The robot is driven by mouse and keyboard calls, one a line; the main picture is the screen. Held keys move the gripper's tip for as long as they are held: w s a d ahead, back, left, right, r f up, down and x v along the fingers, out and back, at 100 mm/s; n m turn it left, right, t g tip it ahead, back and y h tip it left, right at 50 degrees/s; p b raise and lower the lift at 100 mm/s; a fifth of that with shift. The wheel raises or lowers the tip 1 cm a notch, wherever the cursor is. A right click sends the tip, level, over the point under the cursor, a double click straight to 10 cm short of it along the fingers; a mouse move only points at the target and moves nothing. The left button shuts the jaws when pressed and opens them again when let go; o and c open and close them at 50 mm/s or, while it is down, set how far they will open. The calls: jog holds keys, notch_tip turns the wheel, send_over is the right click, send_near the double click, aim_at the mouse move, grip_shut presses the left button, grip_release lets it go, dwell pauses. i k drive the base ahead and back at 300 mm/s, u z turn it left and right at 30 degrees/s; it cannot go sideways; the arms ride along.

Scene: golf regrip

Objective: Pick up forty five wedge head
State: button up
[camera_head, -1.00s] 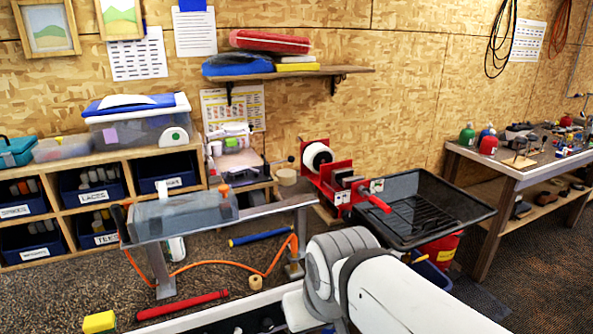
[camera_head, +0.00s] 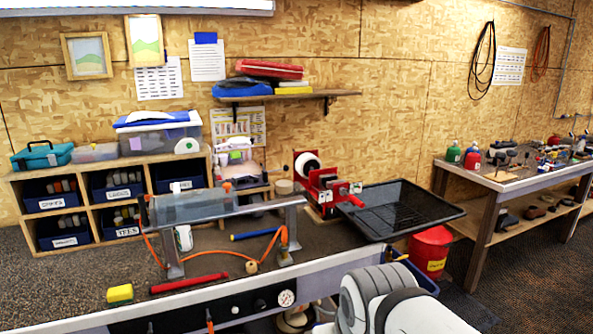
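No wedge head that I can make out for certain shows in the camera_head view. Small dark items (camera_head: 500,157) stand on the wooden table at the right, too small to tell whether one is a wedge head. My white and grey arm fills the lower right of the picture. My gripper is not in view.
A workbench (camera_head: 215,272) bears a red grip (camera_head: 189,283), a yellow sponge (camera_head: 120,294) and a metal stand. A black tray (camera_head: 440,212) juts out at its right, with a red bucket (camera_head: 431,251) below. The wooden table (camera_head: 470,180) stands beyond carpeted floor.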

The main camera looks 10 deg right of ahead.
aim_at(238, 177)
jog(key=z, duration=0.15)
jog(key=i, duration=1)
jog(key=u, duration=0.05)
